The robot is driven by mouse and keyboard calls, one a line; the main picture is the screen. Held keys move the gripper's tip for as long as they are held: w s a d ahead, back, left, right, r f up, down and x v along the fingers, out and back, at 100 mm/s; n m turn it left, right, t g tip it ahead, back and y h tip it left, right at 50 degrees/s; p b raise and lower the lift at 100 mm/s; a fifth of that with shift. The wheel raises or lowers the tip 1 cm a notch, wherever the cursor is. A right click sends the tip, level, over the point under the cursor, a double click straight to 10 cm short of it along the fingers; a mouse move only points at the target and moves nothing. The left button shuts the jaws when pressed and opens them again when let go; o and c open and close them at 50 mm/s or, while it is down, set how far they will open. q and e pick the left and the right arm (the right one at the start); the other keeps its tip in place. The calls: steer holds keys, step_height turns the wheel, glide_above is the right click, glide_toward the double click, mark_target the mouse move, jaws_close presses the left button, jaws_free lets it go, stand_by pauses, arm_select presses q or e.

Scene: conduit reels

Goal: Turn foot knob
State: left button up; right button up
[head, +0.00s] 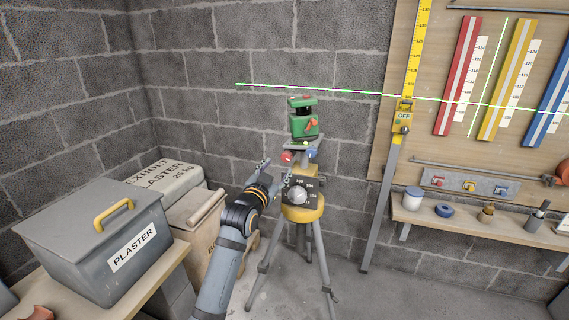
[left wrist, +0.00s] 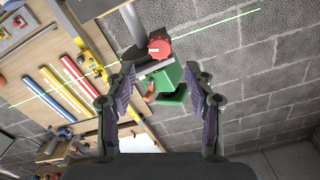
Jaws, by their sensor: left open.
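A green laser level (head: 304,120) stands on a grey plate on top of a tripod (head: 313,240). Below the plate are a red foot knob (head: 287,156) and a blue foot knob (head: 311,154). A dark box with a round grey dial (head: 298,195) sits lower, above a yellow tripod head (head: 303,212). My left gripper (head: 276,170) is open just left of and below the red knob. In the left wrist view the open fingers (left wrist: 160,76) frame the green level (left wrist: 172,98), with the red knob (left wrist: 159,48) beyond the fingertips. Nothing is between the pads that I can tell.
A grey plaster box (head: 100,235) with a yellow handle stands at the left, beside plaster sacks. A yellow measuring staff (head: 410,60) stands at the right before a wooden board (head: 540,150) with coloured rulers. A shelf (head: 470,223) holds small items. A green laser line crosses the wall.

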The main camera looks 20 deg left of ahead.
mark_target(285, 158)
arm_select(q)
steer(key=w, duration=0.7)
steer(key=shift+w+d+f+b, duration=0.1)
steer(key=shift+w+b, duration=0.2)
steer(key=shift+b, duration=0.05)
arm_select(e)
steer(key=shift+w+a+r, duration=0.3)
steer(key=shift+w+r, duration=0.4)
steer(key=shift+r, duration=0.25)
arm_select(q)
steer(key=shift+c, duration=0.4)
jaws_close()
steer(key=shift+r+n+p, duration=0.25)
steer(key=shift+n+p, duration=0.45)
steer(key=shift+p, duration=0.5)
steer(key=n+p, duration=0.6)
steer(key=shift+p, duration=0.4)
steer(key=shift+f+n+p, duration=0.2)
steer(key=shift+n+p, duration=0.45)
steer(key=shift+n, duration=0.15)
arm_select(e)
steer(key=s+d+f, duration=0.2)
steer(key=s+f, duration=0.1)
steer(key=s, duration=1.2)
steer(key=shift+s, duration=0.15)
steer(key=shift+a, duration=0.1)
